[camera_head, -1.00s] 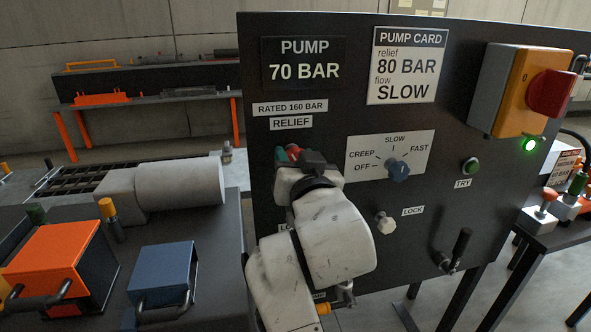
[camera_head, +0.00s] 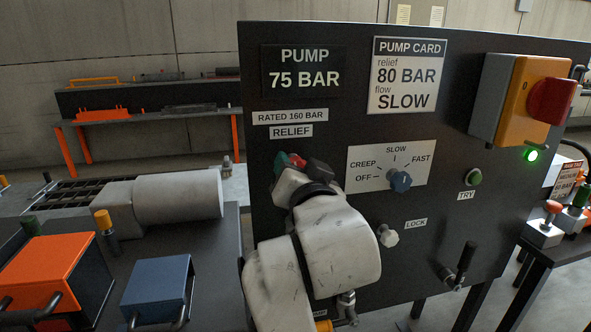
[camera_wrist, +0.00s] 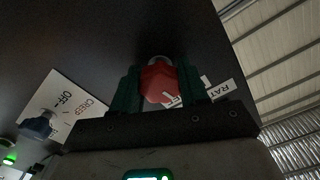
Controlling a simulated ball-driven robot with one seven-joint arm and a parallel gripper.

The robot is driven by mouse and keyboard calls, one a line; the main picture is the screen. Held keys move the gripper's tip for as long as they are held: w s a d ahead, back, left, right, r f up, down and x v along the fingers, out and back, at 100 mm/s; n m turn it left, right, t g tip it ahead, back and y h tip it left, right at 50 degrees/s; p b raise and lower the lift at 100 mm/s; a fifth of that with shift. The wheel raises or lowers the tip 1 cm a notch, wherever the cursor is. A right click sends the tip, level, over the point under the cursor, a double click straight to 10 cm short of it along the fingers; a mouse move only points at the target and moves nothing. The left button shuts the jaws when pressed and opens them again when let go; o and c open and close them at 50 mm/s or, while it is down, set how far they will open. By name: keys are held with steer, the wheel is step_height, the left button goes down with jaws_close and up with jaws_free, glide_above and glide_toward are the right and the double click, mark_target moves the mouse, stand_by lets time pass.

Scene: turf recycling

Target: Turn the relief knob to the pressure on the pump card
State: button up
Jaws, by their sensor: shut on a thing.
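The relief knob (camera_wrist: 158,84) is red and sits between the green fingers of my gripper (camera_wrist: 156,90) in the wrist view. The fingers are shut on it. In the head view my gripper (camera_head: 290,161) is at the panel below the RELIEF label (camera_head: 291,131), and the knob is mostly hidden, with a bit of red showing. The pump display (camera_head: 304,69) reads 75 BAR. The pump card (camera_head: 404,77) reads relief 80 BAR, flow SLOW.
To the right of my gripper are the blue flow selector (camera_head: 400,181), the green TRY button (camera_head: 475,177), the white LOCK knob (camera_head: 389,238) and a black lever (camera_head: 461,263). An orange box with a red switch (camera_head: 552,100) juts out at upper right. A green lamp (camera_head: 530,155) is lit.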

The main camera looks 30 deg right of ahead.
steer(key=shift+f, duration=0.1)
steer(key=o, duration=1.1)
steer(key=shift+c, duration=0.2)
steer(key=b+v, duration=0.1)
steer(key=v, duration=0.9)
steer(key=shift+s+a, duration=0.2)
steer(key=shift+s, duration=0.15)
